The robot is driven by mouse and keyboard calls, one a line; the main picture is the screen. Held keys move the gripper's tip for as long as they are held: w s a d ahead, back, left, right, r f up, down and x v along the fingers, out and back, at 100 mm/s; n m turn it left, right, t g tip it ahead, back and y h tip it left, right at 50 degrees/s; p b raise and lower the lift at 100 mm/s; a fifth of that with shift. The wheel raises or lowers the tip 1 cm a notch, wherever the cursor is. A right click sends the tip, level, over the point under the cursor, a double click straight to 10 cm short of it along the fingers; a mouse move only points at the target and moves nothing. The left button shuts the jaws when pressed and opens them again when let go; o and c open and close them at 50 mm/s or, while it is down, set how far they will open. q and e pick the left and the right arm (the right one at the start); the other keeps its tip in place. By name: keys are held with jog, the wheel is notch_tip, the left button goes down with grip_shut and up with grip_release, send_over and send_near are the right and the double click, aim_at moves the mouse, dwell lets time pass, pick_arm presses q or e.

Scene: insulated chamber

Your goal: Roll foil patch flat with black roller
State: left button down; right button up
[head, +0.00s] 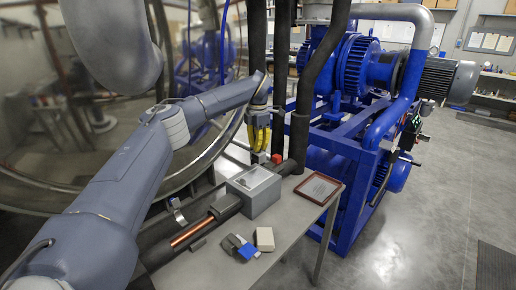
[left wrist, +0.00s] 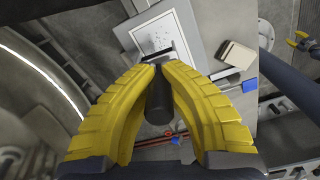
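My left gripper (head: 258,138) points down above the far side of a grey box (head: 264,197). In the left wrist view its yellow fingers (left wrist: 161,66) are closed around the black roller (left wrist: 160,104). The roller's handle shows between the fingers, and its dark front end lies just past the fingertips, over the box's top. A pale framed panel (left wrist: 152,32) on the box top carries a grey, uneven patch that looks like the foil; its edges are hard to make out. Whether the roller touches the foil cannot be told.
A beige block (head: 265,239) and a blue-and-grey item (head: 243,249) lie on the bench (head: 215,267) in front of the box. A framed plaque (head: 318,188) lies to its right. A copper pipe (head: 192,234) runs at its left. Blue pump machinery (head: 350,130) stands behind.

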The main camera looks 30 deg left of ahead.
dwell(0.6)
pick_arm(q)
jog(key=shift+a+r, duration=0.2)
jog(key=shift+r, duration=0.2)
jog(key=shift+s+a+r+m, duration=0.15)
jog(key=shift+s+r+m, duration=0.5)
jog(key=shift+m, duration=0.25)
jog(key=shift+s+d+f+m, duration=0.1)
jog(key=shift+s+f+m, duration=0.25)
jog(key=shift+f+m, duration=0.6)
jog(key=shift+s+d+f+m, duration=0.1)
jog(key=shift+s+f+m, duration=0.3)
jog(key=shift+m, duration=1.05)
jog(key=shift+s+f+m, duration=0.35)
jog(key=shift+f+m, duration=0.3)
jog(key=shift+m, duration=0.55)
